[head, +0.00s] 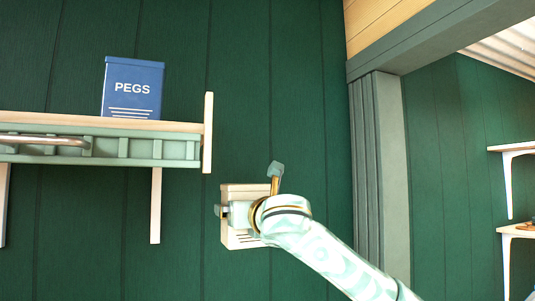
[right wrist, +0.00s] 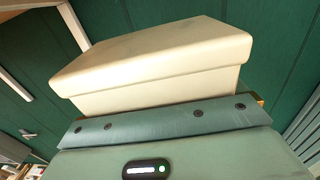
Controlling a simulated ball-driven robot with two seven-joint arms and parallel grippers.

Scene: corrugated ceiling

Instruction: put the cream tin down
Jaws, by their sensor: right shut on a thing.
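The cream tin (head: 232,191) is in my right gripper (head: 248,191), in front of the green wall, to the right of and below the shelf's end. The gripper is shut on it, with one finger at its left and one at its upper right. My wrist covers much of the tin in the head view. In the right wrist view the tin (right wrist: 160,62) fills the middle, lid edge showing, just beyond my gripper's body. The tin is clear of the shelf (head: 180,126) in the head view. My left gripper is not in view.
A blue tin marked PEGS (head: 132,88) stands on the shelf. The shelf has an upright end board (head: 208,132) and a rail along its front. A grey-green post (head: 380,170) stands to the right of my arm. More pale shelves (head: 515,147) show at far right.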

